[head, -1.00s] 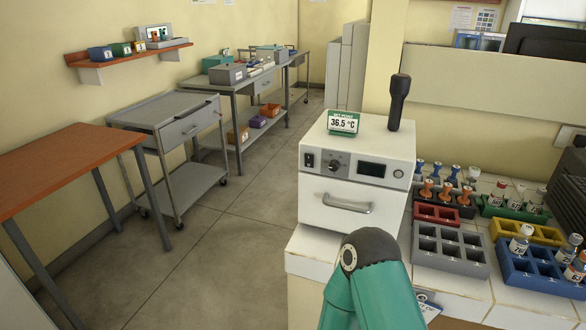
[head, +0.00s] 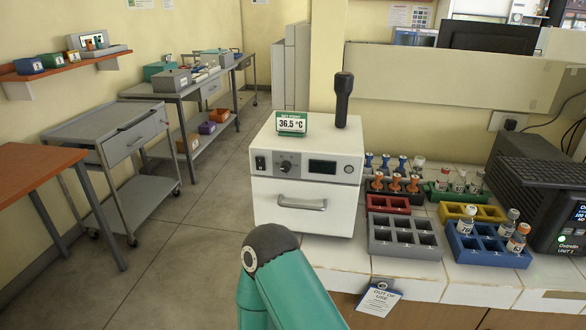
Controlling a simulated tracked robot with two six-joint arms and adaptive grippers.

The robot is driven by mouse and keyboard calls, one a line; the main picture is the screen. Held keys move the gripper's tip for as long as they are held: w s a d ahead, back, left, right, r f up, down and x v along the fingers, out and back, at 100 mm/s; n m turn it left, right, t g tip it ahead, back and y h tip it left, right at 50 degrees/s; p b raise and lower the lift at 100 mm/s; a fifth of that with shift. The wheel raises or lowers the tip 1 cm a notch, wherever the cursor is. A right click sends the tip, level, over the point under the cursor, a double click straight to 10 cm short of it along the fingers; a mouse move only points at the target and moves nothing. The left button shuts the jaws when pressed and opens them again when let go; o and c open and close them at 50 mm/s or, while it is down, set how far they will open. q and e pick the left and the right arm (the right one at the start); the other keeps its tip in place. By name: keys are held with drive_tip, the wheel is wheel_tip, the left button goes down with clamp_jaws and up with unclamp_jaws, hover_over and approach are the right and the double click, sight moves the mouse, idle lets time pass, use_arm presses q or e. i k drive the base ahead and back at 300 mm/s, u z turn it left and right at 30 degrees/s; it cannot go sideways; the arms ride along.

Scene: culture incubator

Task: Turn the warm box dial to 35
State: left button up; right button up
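The warm box (head: 302,205) is a white unit on the white counter, with a drawer and handle below its control panel. Its dial (head: 286,167) is a small dark knob on the panel's left half, between a black switch (head: 260,163) and a dark display (head: 323,167). What the dial points at is too small to read. A green-edged card (head: 291,123) on top reads 36.5 °C. A teal arm link of mine rises at the bottom centre, in front of and below the box. Neither gripper is in view.
Right of the box stand a grey rack (head: 405,249), a red rack (head: 388,204), a yellow rack (head: 487,212) and a blue rack (head: 463,254) with bottles. An out-of-use tag (head: 378,299) hangs at the counter's front edge. Open floor lies left of the box.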

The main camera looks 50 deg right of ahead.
sight(286, 166)
drive_tip(key=z, duration=0.35)
drive_tip(key=k, duration=0.4)
drive_tip(key=z, duration=0.65)
drive_tip(key=i, duration=0.5)
drive_tip(key=u, duration=0.1)
